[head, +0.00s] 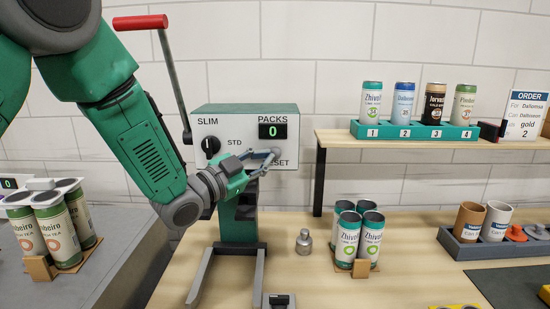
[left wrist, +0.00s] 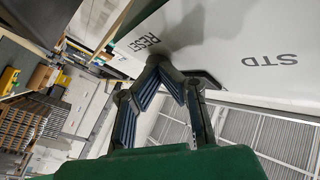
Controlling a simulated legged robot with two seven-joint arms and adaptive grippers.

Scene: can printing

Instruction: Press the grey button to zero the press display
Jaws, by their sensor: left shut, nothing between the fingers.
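The press control box (head: 203,125) is pale grey and stands against the tiled wall. Its press display (head: 278,130), under the word PACKS, reads a green 0. My left gripper (head: 274,154) is shut and empty, with its fingertips at the box's front face, just above the RESET label. The grey button is hidden behind the fingertips, and I cannot tell whether they touch it. In the left wrist view the shut fingertips (left wrist: 158,62) are close to the white panel beside the word RESET (left wrist: 148,41). My right gripper is not in view.
A black SLIM/STD knob (head: 210,147) and a red-handled lever (head: 170,75) are left of the gripper. A wooden shelf (head: 400,140) holds several cans in a green rack (head: 365,130). More cans (head: 346,235) and a metal weight-like piece (head: 304,242) stand on the table.

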